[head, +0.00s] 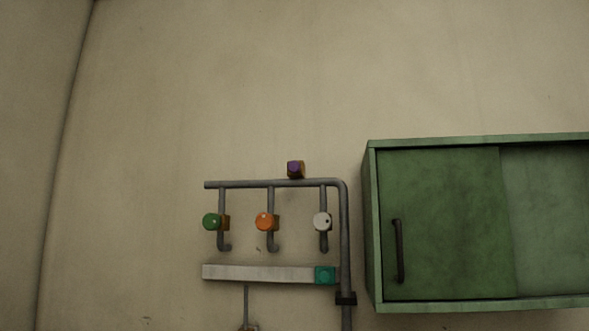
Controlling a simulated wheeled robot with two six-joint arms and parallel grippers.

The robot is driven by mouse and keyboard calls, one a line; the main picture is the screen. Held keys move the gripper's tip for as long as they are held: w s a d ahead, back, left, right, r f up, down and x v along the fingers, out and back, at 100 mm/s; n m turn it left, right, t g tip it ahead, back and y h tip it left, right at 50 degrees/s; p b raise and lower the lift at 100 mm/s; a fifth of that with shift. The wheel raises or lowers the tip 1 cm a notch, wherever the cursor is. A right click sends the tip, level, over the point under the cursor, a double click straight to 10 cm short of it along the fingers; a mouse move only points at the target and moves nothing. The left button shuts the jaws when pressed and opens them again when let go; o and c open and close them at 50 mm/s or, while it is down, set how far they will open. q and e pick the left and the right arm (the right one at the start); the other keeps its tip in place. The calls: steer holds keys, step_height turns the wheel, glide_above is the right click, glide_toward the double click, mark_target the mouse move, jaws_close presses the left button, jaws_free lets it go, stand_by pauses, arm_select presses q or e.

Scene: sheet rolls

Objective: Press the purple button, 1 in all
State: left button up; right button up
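The purple button (294,169) is a small purple-faced block with a brownish side. It is on the wall just above the top horizontal grey pipe, right of the pipe's middle. Nothing covers it. Neither of my grippers shows in the head view.
A grey pipe frame (240,185) carries a green knob (212,222), an orange knob (265,222) and a white knob (321,222). Below is a pale bar (255,273) with a teal block (325,275). A green cabinet (440,220) juts out at right. The wall above is bare.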

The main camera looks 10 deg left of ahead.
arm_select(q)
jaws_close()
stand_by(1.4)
